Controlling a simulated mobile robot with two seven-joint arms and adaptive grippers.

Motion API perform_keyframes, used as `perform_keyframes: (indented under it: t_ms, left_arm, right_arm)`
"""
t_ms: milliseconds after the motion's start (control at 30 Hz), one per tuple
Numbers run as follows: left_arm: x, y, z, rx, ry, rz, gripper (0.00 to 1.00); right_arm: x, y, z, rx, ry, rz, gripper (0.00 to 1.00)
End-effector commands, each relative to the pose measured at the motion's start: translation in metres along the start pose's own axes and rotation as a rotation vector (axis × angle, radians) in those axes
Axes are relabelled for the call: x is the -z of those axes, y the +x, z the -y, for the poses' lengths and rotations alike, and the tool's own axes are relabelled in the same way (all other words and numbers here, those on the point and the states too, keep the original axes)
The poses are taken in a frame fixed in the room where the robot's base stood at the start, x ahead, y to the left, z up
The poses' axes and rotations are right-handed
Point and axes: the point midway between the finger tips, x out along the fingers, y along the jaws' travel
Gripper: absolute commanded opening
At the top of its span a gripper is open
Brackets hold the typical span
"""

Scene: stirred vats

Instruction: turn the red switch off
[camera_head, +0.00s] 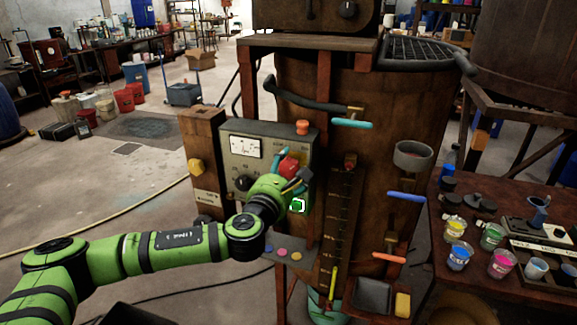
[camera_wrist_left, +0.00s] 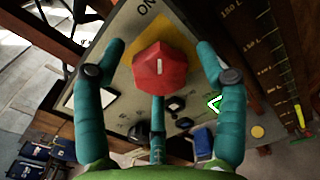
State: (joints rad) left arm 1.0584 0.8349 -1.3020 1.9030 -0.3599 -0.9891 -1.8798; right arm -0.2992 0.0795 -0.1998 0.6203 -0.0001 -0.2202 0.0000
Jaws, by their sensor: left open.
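The red switch (camera_head: 289,165) is a faceted red knob on the grey control panel (camera_head: 238,135) of the vat. In the left wrist view the red switch (camera_wrist_left: 160,75) sits on a yellow plate, with a short white mark on its face and the letters ON on the panel above it. My left gripper (camera_head: 284,168) is in front of the panel at the knob. In the left wrist view its teal fingers (camera_wrist_left: 160,68) are spread, one on each side of the knob and a third below it. Gaps show at the two sides; contact below is unclear. My right gripper is not in view.
Black knobs (camera_head: 242,183) and a green-lit square (camera_head: 298,206) are also on the panel. An orange-red button (camera_head: 302,127) stands on its top. A table with paint cups (camera_head: 457,228) is at right.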

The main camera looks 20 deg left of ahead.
Motion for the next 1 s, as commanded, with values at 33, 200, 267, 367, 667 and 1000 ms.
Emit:
perform_keyframes:
  t_ms: [33, 200, 267, 367, 667, 1000]
  left_arm:
    - [-0.0007, 0.0030, -0.0001, 0.000, 0.000, 0.000, 0.72]
    - [0.0000, 0.0059, -0.0001, 0.000, 0.000, 0.000, 0.72]
    - [0.0001, 0.0059, 0.0000, 0.000, 0.000, 0.000, 0.72]
    - [0.0000, 0.0058, 0.0000, 0.000, 0.000, 0.001, 0.72]
    - [-0.0002, 0.0057, -0.0002, -0.001, -0.001, 0.001, 0.15]
    - [-0.0002, 0.0057, -0.0001, 0.000, -0.070, 0.001, 0.15]
  right_arm:
    - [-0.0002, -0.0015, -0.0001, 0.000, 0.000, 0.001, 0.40]
    - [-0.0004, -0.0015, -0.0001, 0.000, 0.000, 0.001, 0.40]
    - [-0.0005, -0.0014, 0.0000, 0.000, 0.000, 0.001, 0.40]
    - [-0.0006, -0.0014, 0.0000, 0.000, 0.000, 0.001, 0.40]
    - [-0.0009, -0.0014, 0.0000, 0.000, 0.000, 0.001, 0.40]
    - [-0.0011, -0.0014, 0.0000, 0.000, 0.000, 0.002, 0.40]
